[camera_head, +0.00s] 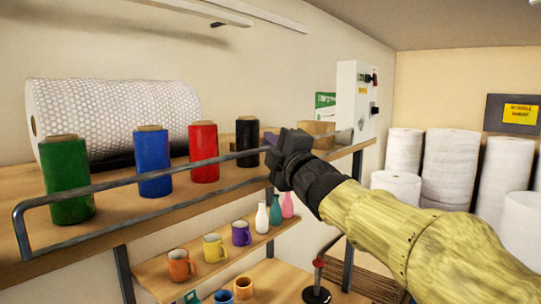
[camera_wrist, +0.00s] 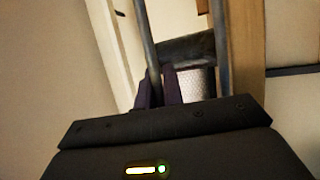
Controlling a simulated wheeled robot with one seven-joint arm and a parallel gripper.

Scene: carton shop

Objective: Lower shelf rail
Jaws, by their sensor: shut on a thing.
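The shelf rail (camera_head: 120,183) is a grey metal loop with an upper and a lower bar. It stands raised along the front of the upper shelf (camera_head: 110,228), in front of the spools. My gripper (camera_head: 272,146) is at the right part of the rail, at upper bar height, and is shut on it. In the wrist view, the dark fingers (camera_wrist: 158,90) close around one bar of the rail (camera_wrist: 148,45). A second bar runs parallel to the right. The exact contact is partly hidden by the gripper body.
Green (camera_head: 67,185), blue (camera_head: 152,165), red (camera_head: 203,150) and black (camera_head: 247,138) spools stand behind the rail. A bubble-wrap roll (camera_head: 115,105) lies behind them. Mugs (camera_head: 213,247) and bottles (camera_head: 261,217) stand on the shelf below. A white control box (camera_head: 352,95) is at right.

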